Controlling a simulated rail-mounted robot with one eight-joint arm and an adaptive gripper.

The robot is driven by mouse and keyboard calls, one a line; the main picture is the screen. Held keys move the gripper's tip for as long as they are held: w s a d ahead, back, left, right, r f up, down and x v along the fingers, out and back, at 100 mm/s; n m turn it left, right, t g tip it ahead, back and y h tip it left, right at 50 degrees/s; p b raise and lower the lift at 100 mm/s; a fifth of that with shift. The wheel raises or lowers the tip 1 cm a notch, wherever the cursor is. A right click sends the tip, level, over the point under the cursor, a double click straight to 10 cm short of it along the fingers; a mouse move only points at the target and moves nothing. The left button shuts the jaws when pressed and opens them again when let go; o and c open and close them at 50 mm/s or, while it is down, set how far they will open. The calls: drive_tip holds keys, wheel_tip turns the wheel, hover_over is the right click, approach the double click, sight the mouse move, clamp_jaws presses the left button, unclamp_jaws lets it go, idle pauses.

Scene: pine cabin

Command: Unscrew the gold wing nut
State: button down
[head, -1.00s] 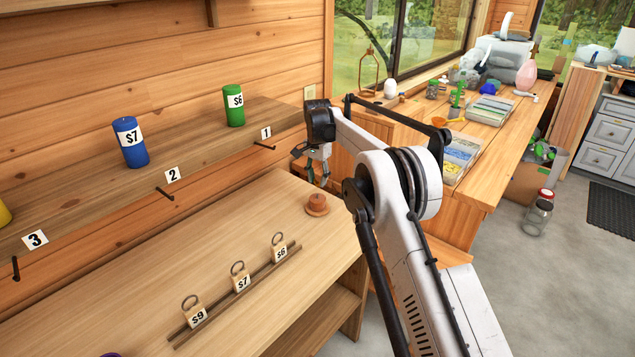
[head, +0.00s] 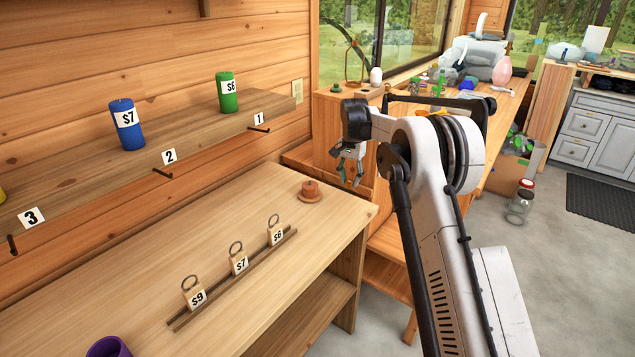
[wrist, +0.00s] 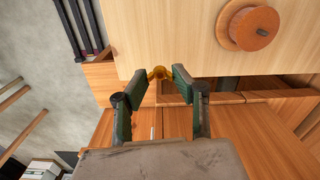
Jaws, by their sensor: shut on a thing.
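My gripper (head: 350,178) hangs in the air just past the right end of the workbench, to the right of a round brown wooden piece (head: 309,189). In the wrist view its two green fingers are shut on the gold wing nut (wrist: 157,73), which sits between the fingertips. The wooden piece also shows at the top right of the wrist view (wrist: 244,27). It has a wide base disc, a smaller disc on it and a dark stub in the middle. It stands on the bench apart from my gripper. The wing nut cannot be made out in the head view.
The pale workbench (head: 160,245) carries a rail (head: 187,318) with several priced tags and a purple cup (head: 108,347). A shelf behind holds a blue can (head: 127,125) and a green can (head: 227,93), with numbered pegs along its edge. A cluttered counter stands at the back right.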

sight(351, 206)
drive_tip(key=shift+s+d+f, duration=0.2)
drive_tip(key=shift+s+d, duration=0.1)
drive_tip(key=shift+d, duration=0.2)
drive_tip(key=shift+f+b, duration=1.05)
drive_tip(key=shift+f, duration=2.25)
drive_tip(key=shift+f+b, duration=0.4)
drive_tip(key=shift+f, duration=0.2)
drive_tip(key=c, duration=1.3)
unclamp_jaws()
